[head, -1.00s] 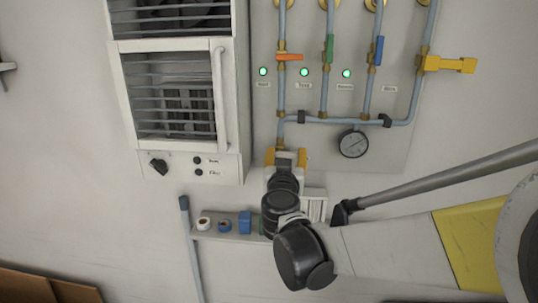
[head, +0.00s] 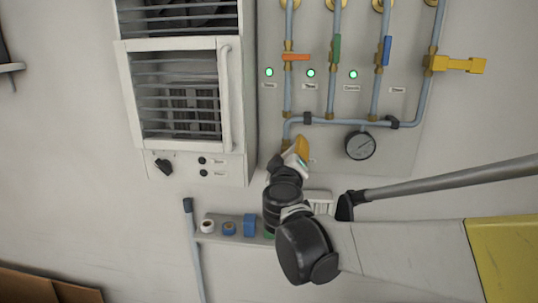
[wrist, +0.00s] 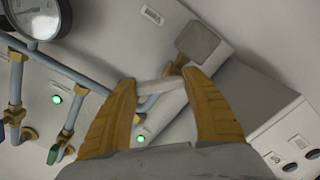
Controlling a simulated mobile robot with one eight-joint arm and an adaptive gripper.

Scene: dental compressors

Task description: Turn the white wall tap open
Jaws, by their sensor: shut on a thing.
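My gripper (head: 300,148) is at the lower left of the pipe panel, at the bottom of the left pipe, in the head view. In the wrist view its two yellow fingers (wrist: 161,80) are on either side of a white bar-like handle (wrist: 160,88), which I take to be the white wall tap. The gripper is shut on this handle. A brass fitting (wrist: 178,65) shows just behind the handle. In the head view my gripper hides the white tap. The exact angle of the handle to its pipe is hard to tell.
The panel has an orange lever (head: 297,57), a green lever (head: 337,48), a blue lever (head: 387,50), a yellow valve (head: 457,64) and a gauge (head: 360,145). A louvred white cabinet (head: 236,165) stands close left. A small shelf (head: 222,239) with tape rolls is below.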

